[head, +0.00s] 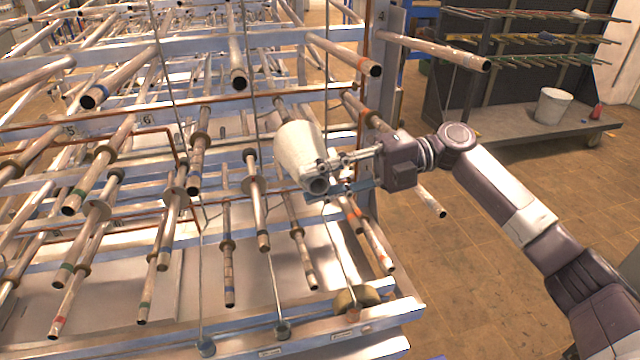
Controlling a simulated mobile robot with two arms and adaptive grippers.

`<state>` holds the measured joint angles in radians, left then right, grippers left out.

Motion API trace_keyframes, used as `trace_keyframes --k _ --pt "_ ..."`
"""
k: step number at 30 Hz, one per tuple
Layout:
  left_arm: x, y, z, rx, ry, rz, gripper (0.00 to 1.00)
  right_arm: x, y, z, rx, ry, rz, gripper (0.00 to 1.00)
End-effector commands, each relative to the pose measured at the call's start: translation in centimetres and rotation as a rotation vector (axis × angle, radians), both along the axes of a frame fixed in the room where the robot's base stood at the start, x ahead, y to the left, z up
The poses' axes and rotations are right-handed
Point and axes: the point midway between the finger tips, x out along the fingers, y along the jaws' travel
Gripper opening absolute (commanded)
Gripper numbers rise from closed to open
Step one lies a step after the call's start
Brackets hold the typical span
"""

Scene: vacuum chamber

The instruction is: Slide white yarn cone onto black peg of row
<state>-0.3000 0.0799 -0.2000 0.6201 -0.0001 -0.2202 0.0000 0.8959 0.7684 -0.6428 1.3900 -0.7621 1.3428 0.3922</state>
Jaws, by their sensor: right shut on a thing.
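The white yarn cone (298,148) is held in front of the peg rack, its wide end up and left and its narrow, hollow end tilted toward the lower right. My right gripper (342,164) is shut on the cone near its narrow end, with its arm coming in from the right. The cone covers part of the rack behind it; whether it touches any peg cannot be told. A peg with a dark end (238,79) is up and left of the cone. The black marking of the row's peg is too small to tell for sure. My left gripper is out of view.
The metal rack (190,42) carries several bare pegs, some with coloured bands, jutting toward me around the cone. Thin rods hang between them. A dark shelf cart (520,120) with a white bucket (552,106) stands at the back right. The tiled floor (480,240) at right is clear.

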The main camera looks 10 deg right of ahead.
Motion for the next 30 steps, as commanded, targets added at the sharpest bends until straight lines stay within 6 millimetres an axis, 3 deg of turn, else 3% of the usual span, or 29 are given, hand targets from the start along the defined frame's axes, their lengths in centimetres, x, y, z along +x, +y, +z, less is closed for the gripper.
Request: trace_keyframes --k 17,18,23,30 --pt "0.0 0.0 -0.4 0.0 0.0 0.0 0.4 1.0 0.0 0.1 0.003 -0.005 0.0 0.0" --pt "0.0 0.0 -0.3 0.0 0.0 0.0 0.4 1.0 0.0 0.1 0.002 -0.005 0.001 0.33" --pt "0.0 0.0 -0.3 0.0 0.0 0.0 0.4 0.9 0.0 0.1 0.002 -0.003 0.0 0.49" --pt "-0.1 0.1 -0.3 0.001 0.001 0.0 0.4 0.9 0.0 -0.2 -0.002 0.002 0.0 0.49"
